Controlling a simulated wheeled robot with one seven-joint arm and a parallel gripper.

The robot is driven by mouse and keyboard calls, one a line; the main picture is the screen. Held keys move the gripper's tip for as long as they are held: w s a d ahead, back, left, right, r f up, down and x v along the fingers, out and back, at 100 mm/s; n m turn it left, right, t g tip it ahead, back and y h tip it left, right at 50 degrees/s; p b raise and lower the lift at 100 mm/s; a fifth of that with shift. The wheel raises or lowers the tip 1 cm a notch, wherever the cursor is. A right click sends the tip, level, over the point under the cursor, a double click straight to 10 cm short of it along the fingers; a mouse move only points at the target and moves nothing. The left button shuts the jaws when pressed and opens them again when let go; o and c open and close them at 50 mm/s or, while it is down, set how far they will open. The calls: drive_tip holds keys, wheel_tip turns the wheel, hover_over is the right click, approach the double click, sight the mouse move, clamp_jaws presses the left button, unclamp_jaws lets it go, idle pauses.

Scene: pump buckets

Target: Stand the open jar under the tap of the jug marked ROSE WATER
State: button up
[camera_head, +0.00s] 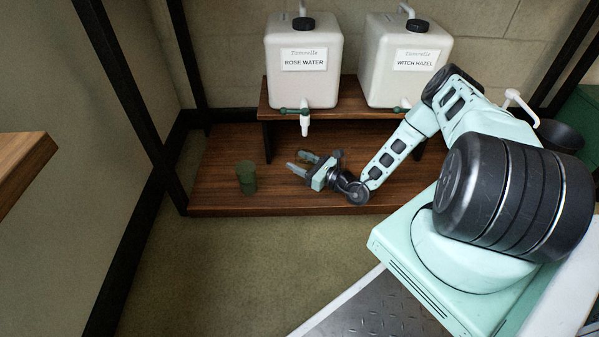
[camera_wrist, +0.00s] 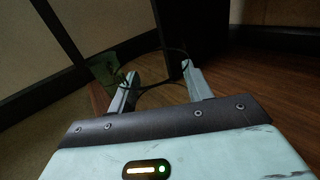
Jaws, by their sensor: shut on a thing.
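The jug marked ROSE WATER (camera_head: 303,75) stands on the raised shelf. Its white tap (camera_head: 304,122) with a green lever hangs over the shelf's front edge. My gripper (camera_head: 297,161) is low over the lower board, below and close to this tap. In the wrist view my gripper (camera_wrist: 161,72) has its fingers apart, shut on a see-through thing with dark curved rims, seemingly a clear open jar (camera_wrist: 160,84). In the head view this jar can hardly be made out. A dark green jar (camera_head: 247,177) stands upright on the lower board, left of my gripper.
A second jug marked WITCH HAZEL (camera_head: 403,65) stands to the right on the raised shelf (camera_head: 347,95). The lower board (camera_head: 217,195) is clear around the green jar. Black posts (camera_head: 130,85) stand at the left. A dark bowl (camera_head: 558,135) is at the right.

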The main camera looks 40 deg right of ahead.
drive_tip(key=f+b, duration=0.3)
drive_tip(key=shift+w+a+f+b, duration=0.1)
drive_tip(key=shift+w+f+b, duration=0.15)
drive_tip(key=shift+f+b, duration=0.1)
drive_tip(key=shift+r, duration=0.1)
drive_tip(key=o, duration=1.2)
